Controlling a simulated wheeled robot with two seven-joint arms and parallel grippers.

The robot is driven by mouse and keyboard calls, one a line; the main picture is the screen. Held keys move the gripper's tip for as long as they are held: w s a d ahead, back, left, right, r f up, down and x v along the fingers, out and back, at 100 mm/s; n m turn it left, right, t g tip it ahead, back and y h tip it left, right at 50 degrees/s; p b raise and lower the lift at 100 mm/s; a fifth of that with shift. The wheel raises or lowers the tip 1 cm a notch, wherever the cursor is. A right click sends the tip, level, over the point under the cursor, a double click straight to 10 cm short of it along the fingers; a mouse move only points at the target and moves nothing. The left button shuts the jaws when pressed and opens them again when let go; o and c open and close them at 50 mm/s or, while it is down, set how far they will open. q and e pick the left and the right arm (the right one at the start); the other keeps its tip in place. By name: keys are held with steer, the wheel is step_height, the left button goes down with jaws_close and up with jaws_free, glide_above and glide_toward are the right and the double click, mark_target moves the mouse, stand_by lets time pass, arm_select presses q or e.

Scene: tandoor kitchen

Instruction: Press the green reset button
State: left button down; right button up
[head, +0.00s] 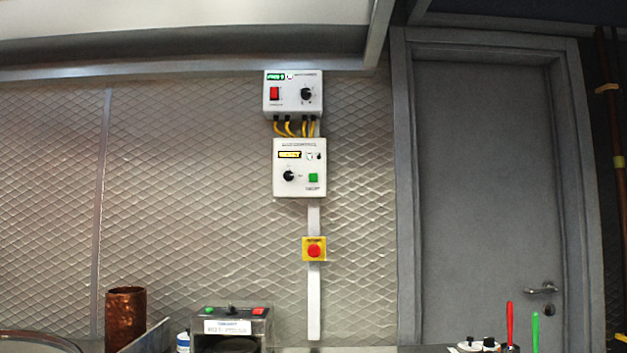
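A second green button (208,311) is on top of a grey machine (263,325) at the bottom of the head view, left of a red button (258,311). I cannot tell from the labels which green one is the reset. Neither of my grippers is in view.
An upper box (293,105) has a red switch and black knob. Below is a red emergency button (314,250) on yellow. A copper vessel (125,318) stands lower left. Red (510,320) and green (535,330) handles rise lower right, before a grey door (485,180).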

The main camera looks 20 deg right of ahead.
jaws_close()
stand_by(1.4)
